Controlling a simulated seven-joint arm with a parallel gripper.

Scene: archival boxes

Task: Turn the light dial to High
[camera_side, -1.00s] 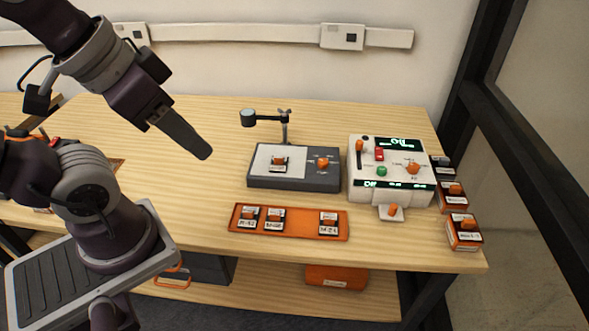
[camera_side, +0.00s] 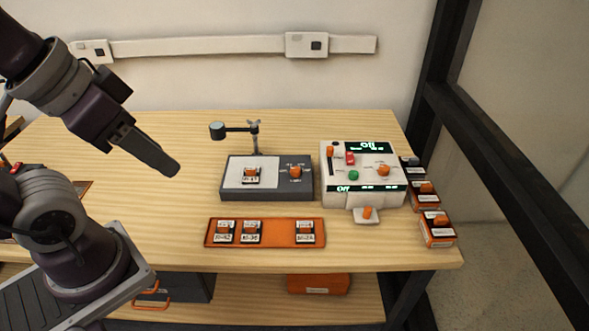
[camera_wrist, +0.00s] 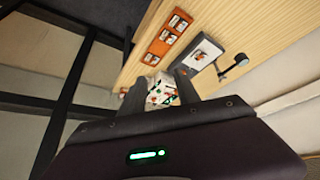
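A grey box (camera_side: 267,195) with a pale panel stands mid-table in the side view. An orange dial (camera_side: 295,171) with tiny, unreadable marks is on its right part. A white console (camera_side: 362,201) to its right has another orange knob (camera_side: 383,170), and its displays read "Off". I cannot tell from the labels which knob is the light dial. My gripper (camera_side: 172,168) is empty in the air, left of the grey box and apart from both devices. In the wrist view its two fingers (camera_wrist: 158,78) are spread, with the white console (camera_wrist: 160,95) showing between them.
A small tile (camera_side: 251,175) lies on the grey box's panel, under a lamp-like arm (camera_side: 236,130). An orange tray (camera_side: 265,242) with labelled tiles lies in front. Small boxes (camera_side: 437,228) line the table's right edge. The table left of the grey box is clear.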

